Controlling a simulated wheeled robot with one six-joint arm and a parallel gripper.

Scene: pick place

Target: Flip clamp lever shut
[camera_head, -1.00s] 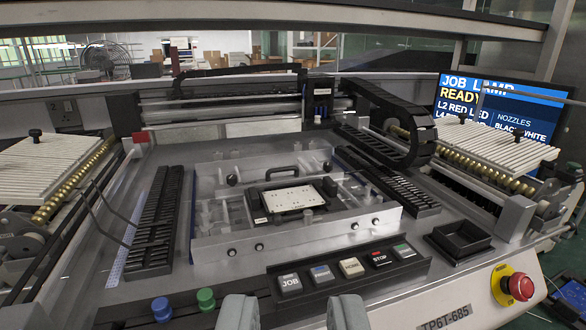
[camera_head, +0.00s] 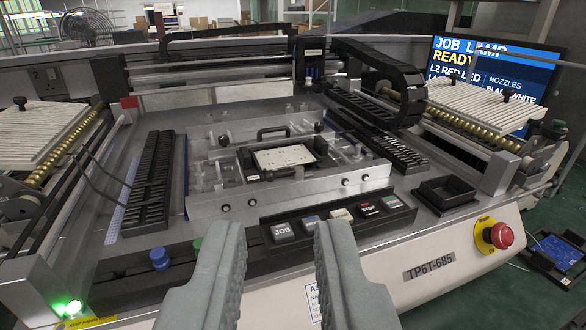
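My gripper (camera_head: 281,228) shows at the bottom centre, with two grey fingers apart and nothing between them. Its fingertips appear in front of the button panel (camera_head: 353,213), well short of the board fixture. The fixture (camera_head: 322,149) is a black plate in the middle of the machine bed, with a white board (camera_head: 284,156) on it. A black arched handle (camera_head: 272,130) stands behind the board, and dark knobs (camera_head: 223,140) sit near it. I cannot tell which of these parts is the clamp lever, or whether it is open or shut.
A clear-walled frame (camera_head: 250,201) surrounds the fixture. Black slotted racks (camera_head: 152,188) flank it. A blue knob (camera_head: 159,258), a red emergency button (camera_head: 499,235) and an empty black tray (camera_head: 444,194) are at the front. A black cable chain (camera_head: 398,85) arches over the back right.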

